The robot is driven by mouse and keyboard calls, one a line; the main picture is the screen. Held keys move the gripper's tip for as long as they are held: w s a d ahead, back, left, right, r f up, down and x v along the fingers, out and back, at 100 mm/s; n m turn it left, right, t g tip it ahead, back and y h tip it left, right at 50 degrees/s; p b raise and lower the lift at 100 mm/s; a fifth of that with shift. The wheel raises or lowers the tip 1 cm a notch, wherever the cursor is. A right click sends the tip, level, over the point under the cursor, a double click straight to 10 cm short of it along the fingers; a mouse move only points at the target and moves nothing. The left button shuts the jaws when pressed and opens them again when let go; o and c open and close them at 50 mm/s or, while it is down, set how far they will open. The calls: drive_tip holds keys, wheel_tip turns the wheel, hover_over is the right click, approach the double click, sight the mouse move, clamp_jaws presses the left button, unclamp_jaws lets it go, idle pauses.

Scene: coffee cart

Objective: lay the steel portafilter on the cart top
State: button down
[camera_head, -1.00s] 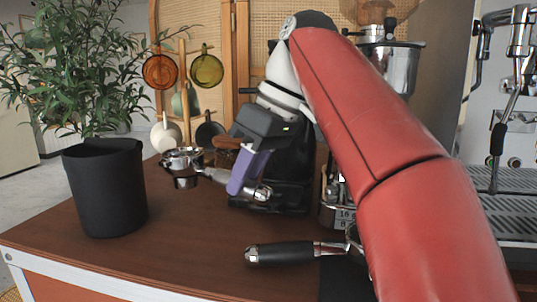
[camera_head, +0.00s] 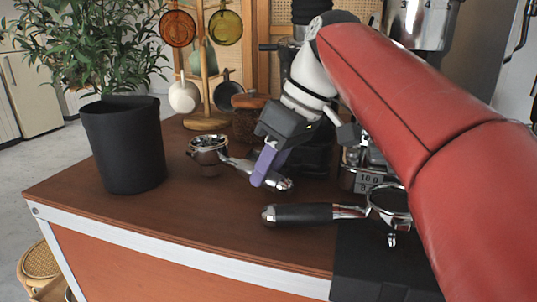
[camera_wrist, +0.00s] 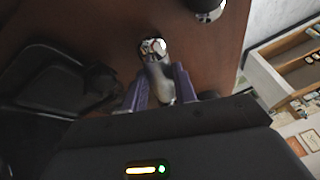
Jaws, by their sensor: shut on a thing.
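The steel portafilter (camera_head: 208,150) has a round chrome basket and a metal handle pointing right and toward me. My gripper (camera_head: 268,166), with purple fingers, is shut on its handle from above. In the wrist view the rounded chrome handle end (camera_wrist: 155,50) sticks out beyond the fingers (camera_wrist: 160,88); the basket is not seen there. The portafilter is low over the brown cart top (camera_head: 140,220), left of the middle. I cannot tell whether it touches the surface.
A black-handled portafilter (camera_head: 300,214) lies in front, its basket over a black mat (camera_head: 375,270). A mug rack (camera_head: 205,75) and a brown lidded jar (camera_head: 248,112) are behind. Cart top is clear at front left.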

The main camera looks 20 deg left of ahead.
drive_tip(key=shift+f, duration=0.15)
drive_tip(key=c, duration=0.7)
unclamp_jaws()
drive_tip(key=shift+f, duration=0.1)
drive_tip(key=shift+c, duration=0.2)
drive_tip(key=shift+c, duration=0.3)
drive_tip(key=shift+w+r, duration=0.1)
drive_tip(key=shift+r, duration=0.2)
drive_tip(key=o, duration=0.5)
drive_tip(key=shift+d+r, duration=0.1)
drive_tip(key=shift+r, duration=0.4)
drive_tip(key=shift+o, duration=0.2)
drive_tip(key=shift+r, duration=2.75)
